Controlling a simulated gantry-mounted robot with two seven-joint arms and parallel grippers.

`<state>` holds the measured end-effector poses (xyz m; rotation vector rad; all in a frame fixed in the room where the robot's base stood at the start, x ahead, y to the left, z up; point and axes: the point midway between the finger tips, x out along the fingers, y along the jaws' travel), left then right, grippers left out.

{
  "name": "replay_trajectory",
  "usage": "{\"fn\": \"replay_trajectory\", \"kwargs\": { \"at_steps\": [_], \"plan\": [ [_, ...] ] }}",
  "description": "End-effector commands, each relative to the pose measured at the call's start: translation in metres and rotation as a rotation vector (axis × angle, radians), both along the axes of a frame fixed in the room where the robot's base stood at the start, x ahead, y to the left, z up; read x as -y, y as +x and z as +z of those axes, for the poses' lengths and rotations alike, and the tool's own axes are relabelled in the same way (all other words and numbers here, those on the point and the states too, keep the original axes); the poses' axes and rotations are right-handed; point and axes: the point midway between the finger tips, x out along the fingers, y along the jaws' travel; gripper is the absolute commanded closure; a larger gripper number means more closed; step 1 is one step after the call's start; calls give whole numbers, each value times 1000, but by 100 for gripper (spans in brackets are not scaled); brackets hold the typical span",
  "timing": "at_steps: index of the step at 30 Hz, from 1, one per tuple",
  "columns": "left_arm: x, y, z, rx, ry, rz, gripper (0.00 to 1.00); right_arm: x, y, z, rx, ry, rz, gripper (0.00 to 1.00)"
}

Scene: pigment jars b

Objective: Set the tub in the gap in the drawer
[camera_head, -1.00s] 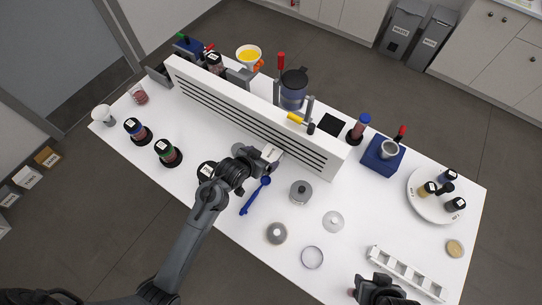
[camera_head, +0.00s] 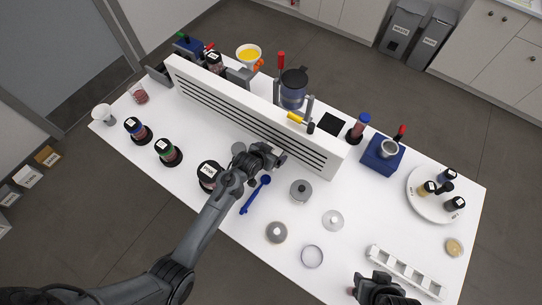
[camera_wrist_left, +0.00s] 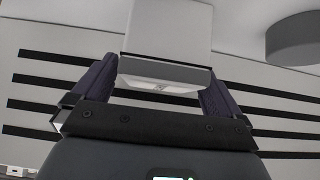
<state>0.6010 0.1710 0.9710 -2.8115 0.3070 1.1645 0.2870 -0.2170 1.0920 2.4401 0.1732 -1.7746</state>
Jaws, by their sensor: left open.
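My left gripper (camera_head: 268,156) is in front of the long white slotted unit, and its fingers are open. In the left wrist view a pale box-shaped thing (camera_wrist_left: 165,35), perhaps the tub, stands between the open fingers (camera_wrist_left: 158,95). Its lower edge has a dark line, and I cannot tell whether the fingers touch it. In the head view it is hidden by the gripper. A white compartmented tray (camera_head: 405,273), perhaps the drawer, lies at the front right; I cannot make out its gap. My right gripper (camera_head: 383,292) is beside the tray at the bottom edge, its jaws unclear.
The white slotted unit (camera_head: 250,117) runs across the table. A blue spoon (camera_head: 255,195), grey lidded pot (camera_head: 301,191), glass-like lid (camera_head: 333,220) and ring (camera_head: 312,257) lie right of my left arm. Black-lidded jars (camera_head: 168,152) stand left. A round plate (camera_head: 425,210) holds small jars.

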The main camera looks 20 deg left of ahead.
Motion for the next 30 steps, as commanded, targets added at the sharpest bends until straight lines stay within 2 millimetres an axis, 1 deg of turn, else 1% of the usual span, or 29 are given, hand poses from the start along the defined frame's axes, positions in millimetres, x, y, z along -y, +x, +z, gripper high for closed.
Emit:
{"fn": "replay_trajectory", "kwargs": {
  "at_steps": [7, 8, 9, 20, 30],
  "plan": [
    [0, 1, 0, 0, 0, 0, 0, 0, 0, 0, 0, -1, 1, 57],
    [0, 1, 0, 0, 0, 0, 3, 0, 0, 0, 0, -2, 2, 57],
    [0, 1, 0, 0, 0, 0, 9, 1, 0, 0, 0, -3, 2, 57],
    [0, 1, 0, 2, 0, 0, 64, 2, 0, 0, 1, -11, 7, 57],
    [0, 1, 4, 2, 0, 1, 65, 2, 0, 0, 0, -7, 5, 57]
  ]
}}
